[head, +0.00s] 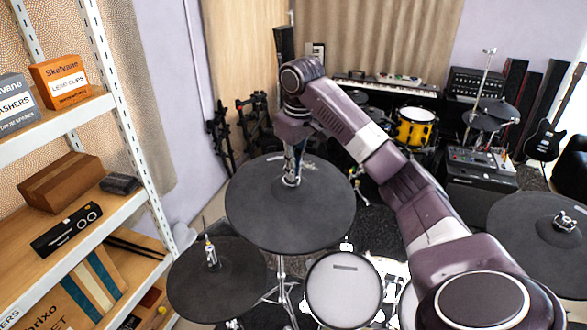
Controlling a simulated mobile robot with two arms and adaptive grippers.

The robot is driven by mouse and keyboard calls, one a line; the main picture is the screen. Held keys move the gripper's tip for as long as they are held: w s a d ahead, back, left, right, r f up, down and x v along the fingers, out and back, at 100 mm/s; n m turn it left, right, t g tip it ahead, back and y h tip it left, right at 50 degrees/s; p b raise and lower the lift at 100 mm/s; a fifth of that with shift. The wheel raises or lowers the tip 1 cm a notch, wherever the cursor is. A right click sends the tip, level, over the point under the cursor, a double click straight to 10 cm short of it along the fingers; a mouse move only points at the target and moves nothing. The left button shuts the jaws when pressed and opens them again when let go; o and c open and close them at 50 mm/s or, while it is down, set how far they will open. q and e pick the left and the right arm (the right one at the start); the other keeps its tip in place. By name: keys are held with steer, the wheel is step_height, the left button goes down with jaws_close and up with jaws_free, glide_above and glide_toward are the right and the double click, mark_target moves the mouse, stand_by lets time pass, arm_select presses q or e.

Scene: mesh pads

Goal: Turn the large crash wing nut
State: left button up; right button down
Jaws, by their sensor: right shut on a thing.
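The large crash pad (255,215) is a dark round cymbal on a stand, left of the middle of the head view. My right arm reaches over from the lower right, and its gripper (291,176) points down at the pad's centre. The right gripper is shut on the large crash wing nut (291,182), a small silvery piece at the top of the stand. The fingers hide most of the nut. My left gripper is out of the picture.
A smaller dark pad (215,285) sits below left, and another cymbal pad (540,245) at right. A white mesh drum pad (344,290) is in front. A shelf rack (125,100) with boxes fills the left side. Music gear lines the back.

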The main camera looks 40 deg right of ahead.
steer(key=m, duration=0.6)
steer(key=shift+a+m, duration=0.15)
steer(key=shift+m, duration=0.15)
steer(key=m, duration=0.5)
steer(key=shift+a+f, duration=0.1)
steer(key=shift+m, duration=0.3)
steer(key=c, duration=2.1)
jaws_free()
steer(key=shift+w, duration=0.1)
steer(key=shift+r, duration=0.25)
step_height(320, 180, up, 12)
steer(key=s, duration=0.1)
steer(key=shift+s+a+f, duration=0.2)
steer(key=shift+a, duration=0.25)
